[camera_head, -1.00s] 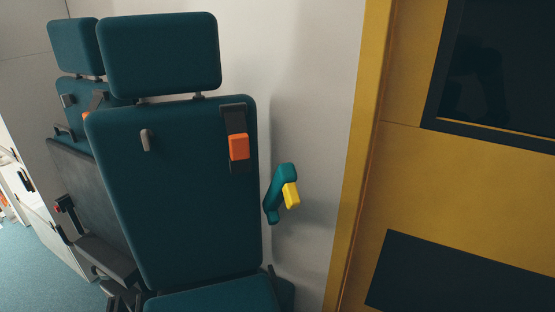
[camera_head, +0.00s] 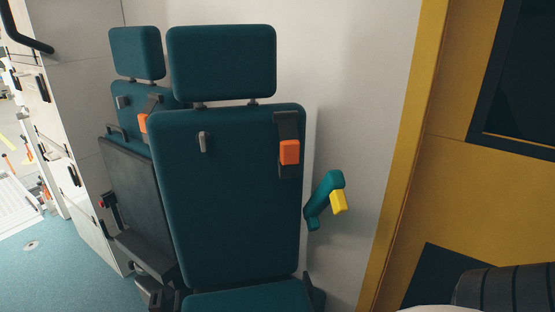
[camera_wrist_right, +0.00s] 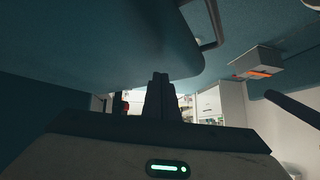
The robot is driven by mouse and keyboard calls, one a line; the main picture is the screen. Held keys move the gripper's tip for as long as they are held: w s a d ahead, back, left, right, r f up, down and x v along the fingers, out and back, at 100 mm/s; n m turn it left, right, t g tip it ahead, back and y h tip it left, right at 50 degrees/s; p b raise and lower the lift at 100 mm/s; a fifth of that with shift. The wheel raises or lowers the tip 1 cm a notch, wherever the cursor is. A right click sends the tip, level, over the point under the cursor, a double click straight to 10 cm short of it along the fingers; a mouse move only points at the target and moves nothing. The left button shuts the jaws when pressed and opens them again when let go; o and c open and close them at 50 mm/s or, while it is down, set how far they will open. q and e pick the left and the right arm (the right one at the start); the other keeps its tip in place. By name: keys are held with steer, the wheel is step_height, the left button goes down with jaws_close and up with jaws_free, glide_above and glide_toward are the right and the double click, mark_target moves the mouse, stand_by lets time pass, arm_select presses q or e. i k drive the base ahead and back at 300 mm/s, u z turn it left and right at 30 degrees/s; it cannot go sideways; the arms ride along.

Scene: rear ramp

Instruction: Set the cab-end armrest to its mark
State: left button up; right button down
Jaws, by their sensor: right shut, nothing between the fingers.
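I cannot make out a separate mark. My right gripper (camera_wrist_right: 160,78) shows in the right wrist view, shut and empty, close to a large teal padded surface (camera_wrist_right: 100,40). The armrest is not clearly visible there. In the head view only a dark ribbed part of my arm shows at the lower right. My left gripper is not in view.
A yellow door frame (camera_head: 395,190) bounds the right side. Blue floor (camera_head: 60,270) is open at the lower left. A grey handle (camera_wrist_right: 218,25) is in the wrist view.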

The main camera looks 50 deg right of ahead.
mark_target(331, 189)
steer(key=u, duration=0.05)
steer(key=k, duration=1.15)
steer(key=z, duration=0.35)
steer(key=i, duration=1)
